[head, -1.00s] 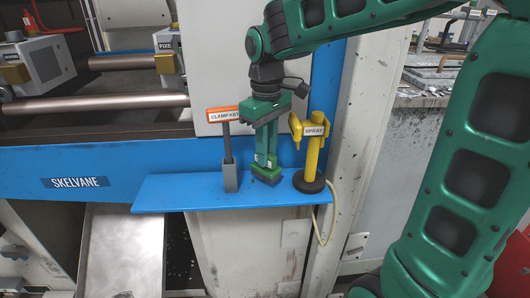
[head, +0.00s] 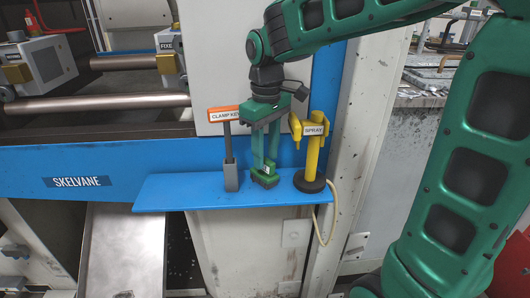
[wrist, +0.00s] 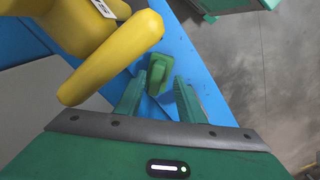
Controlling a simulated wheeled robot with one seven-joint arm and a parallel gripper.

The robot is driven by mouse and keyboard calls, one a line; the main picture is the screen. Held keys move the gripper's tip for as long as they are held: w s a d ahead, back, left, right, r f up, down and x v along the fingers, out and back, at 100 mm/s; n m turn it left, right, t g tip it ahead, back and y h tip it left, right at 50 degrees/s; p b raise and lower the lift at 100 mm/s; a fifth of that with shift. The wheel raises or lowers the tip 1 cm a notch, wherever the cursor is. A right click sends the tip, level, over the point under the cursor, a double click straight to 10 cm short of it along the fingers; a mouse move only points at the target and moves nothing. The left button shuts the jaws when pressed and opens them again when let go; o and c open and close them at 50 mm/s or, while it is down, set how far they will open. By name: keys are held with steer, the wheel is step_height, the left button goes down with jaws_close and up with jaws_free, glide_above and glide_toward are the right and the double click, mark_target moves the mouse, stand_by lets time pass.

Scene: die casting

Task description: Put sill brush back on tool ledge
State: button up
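The sill brush (head: 265,181) is a small green block with a pale label. It rests on the blue tool ledge (head: 165,195), between the clamp key and the spray. My gripper (head: 265,158) points down right over it, with a gap between its two green fingers. In the wrist view the brush (wrist: 157,74) lies beyond and between the fingertips, which stand apart on either side (wrist: 158,92). The fingers look clear of it there. Its underside is hidden.
The clamp key (head: 229,150), with an orange handle, stands in a grey holder left of my gripper. The yellow spray (head: 313,155) stands on a black base close on the right and looms large in the wrist view (wrist: 115,60). The ledge's left part is clear.

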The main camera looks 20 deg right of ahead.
mark_target(267, 162)
steer(key=shift+s+d+f, duration=0.1)
steer(key=shift+s+f, duration=0.35)
steer(key=shift+f, duration=0.1)
step_height(267, 162, up, 13)
steer(key=shift+w+r, duration=0.2)
steer(key=shift+w, duration=0.1)
stand_by(0.3)
